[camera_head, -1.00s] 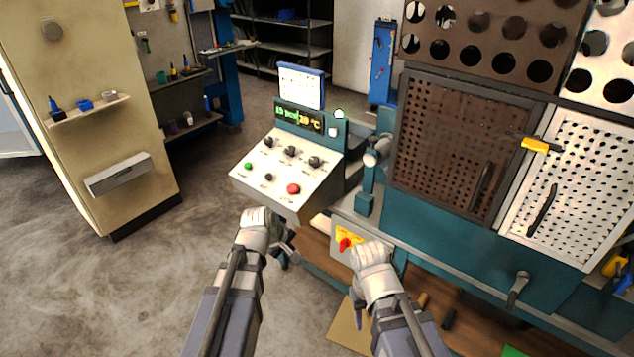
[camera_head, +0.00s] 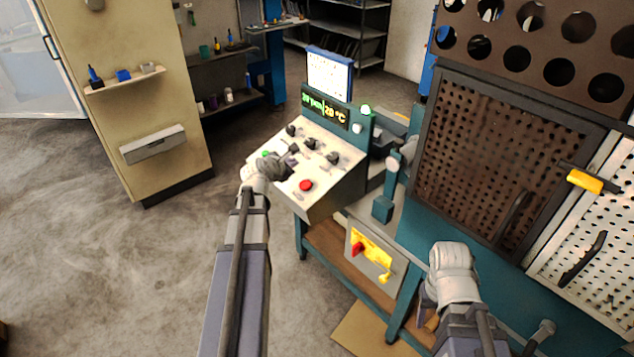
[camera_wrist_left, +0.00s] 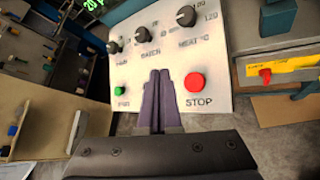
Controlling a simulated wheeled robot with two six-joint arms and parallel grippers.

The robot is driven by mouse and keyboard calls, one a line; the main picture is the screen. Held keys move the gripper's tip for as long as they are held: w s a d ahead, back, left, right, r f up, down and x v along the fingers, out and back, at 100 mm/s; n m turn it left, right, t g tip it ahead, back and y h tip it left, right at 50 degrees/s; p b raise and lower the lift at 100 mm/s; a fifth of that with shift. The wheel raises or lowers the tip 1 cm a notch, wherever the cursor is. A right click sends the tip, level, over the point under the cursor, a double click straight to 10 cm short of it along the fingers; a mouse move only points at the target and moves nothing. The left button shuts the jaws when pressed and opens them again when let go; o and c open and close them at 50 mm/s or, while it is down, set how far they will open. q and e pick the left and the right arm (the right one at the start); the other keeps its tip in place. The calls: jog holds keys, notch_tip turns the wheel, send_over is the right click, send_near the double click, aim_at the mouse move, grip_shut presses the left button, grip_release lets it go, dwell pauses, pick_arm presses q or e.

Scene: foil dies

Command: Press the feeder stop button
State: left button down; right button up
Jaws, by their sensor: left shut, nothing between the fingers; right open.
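The control panel (camera_head: 330,182) is a sloped pale box with knobs, a green button and a red button. The red stop button (camera_head: 306,185) sits at its lower right; in the left wrist view the red button (camera_wrist_left: 194,82) has the word STOP below it. My left gripper (camera_head: 290,160) is over the panel, shut and empty. In the left wrist view its fingertips (camera_wrist_left: 159,76) show just left of the red button, between it and the green button (camera_wrist_left: 119,91). I cannot tell whether they touch the panel. My right gripper (camera_head: 428,305) is low at the right, away from the panel, its fingers mostly hidden.
A perforated guard (camera_head: 510,150) fills the right. Open floor lies at the left.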

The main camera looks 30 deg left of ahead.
aim_at(305, 181)
dwell(0.4)
pick_arm(q)
jog(key=f+b, duration=0.2)
jog(key=w+f+b, duration=0.1)
jog(key=f+b, duration=0.2)
jog(key=w+d+f+b, duration=0.1)
jog(key=f+b, duration=0.2)
jog(key=shift+w+f, duration=0.2)
jog(key=shift+w, duration=0.05)
jog(key=shift+f+b, duration=0.1)
jog(key=shift+b, duration=0.25)
dwell(1.6)
jog(key=shift+w+f, duration=0.1)
jog(key=shift+f, duration=0.15)
jog(key=shift+w+d+f+b, duration=0.1)
jog(key=shift+w+f+b, duration=0.05)
jog(key=shift+f+b, duration=0.55)
dwell(0.6)
jog(key=shift+r, duration=0.35)
jog(key=shift+s+r+p, duration=0.3)
jog(key=shift+r+p, duration=0.45)
jog(key=shift+p, duration=0.1)
jog(key=shift+r, duration=0.1)
